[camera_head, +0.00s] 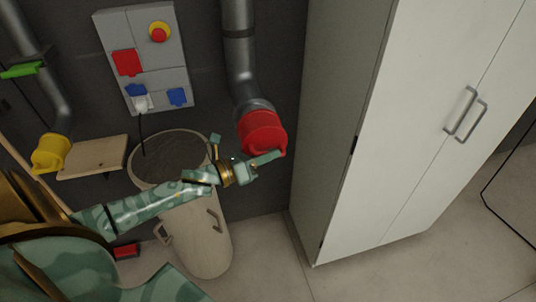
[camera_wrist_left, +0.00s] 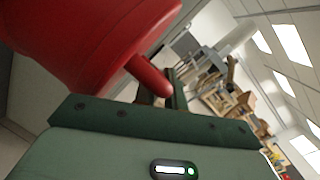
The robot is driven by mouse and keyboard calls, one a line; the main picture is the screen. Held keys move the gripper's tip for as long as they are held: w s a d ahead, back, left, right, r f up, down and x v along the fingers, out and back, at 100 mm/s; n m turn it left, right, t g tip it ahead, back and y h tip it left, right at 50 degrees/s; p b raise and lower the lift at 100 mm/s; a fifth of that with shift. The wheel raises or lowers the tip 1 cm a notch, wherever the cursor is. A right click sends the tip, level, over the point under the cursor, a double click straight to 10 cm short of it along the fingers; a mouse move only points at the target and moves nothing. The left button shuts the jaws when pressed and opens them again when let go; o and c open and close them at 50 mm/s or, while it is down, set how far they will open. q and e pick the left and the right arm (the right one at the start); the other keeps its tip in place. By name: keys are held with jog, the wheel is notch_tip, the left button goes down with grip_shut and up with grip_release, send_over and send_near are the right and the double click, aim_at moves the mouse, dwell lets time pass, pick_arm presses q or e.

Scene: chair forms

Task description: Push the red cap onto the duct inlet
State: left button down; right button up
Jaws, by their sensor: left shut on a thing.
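The red cap (camera_head: 262,132) is a round cup with a handle, at the lower end of the grey duct (camera_head: 239,60) in the head view. It lines up with the duct's mouth; I cannot tell how far on it sits. My left gripper (camera_head: 264,160) is at the cap's lower side and is shut on its handle. In the left wrist view the red cap (camera_wrist_left: 85,40) fills the upper left, and its handle (camera_wrist_left: 149,76) reaches down to the green jaws. The duct inlet's rim is hidden by the cap. My right gripper is not in view.
A tall white cabinet (camera_head: 400,140) stands close on the right. A round bin (camera_head: 200,235) is below my left arm. A wall panel (camera_head: 150,60) with sockets and a red button is at upper left. A yellow cap (camera_head: 50,152) ends another pipe at far left, near a wooden shelf (camera_head: 93,157).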

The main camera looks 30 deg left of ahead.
aim_at(263, 143)
pick_arm(q)
jog(key=shift+w+a, duration=0.15)
jog(key=shift+w+a+b, duration=0.25)
jog(key=shift+a+b, duration=0.1)
jog(key=shift+r, duration=0.1)
dwell(0.4)
jog(key=shift+w+a+b, duration=0.3)
jog(key=shift+b, duration=0.05)
jog(key=shift+w+a, duration=0.1)
jog(key=shift+a, duration=0.1)
jog(key=shift+w+a+b, duration=0.6)
jog(key=shift+a+b, duration=0.1)
dwell(1.2)
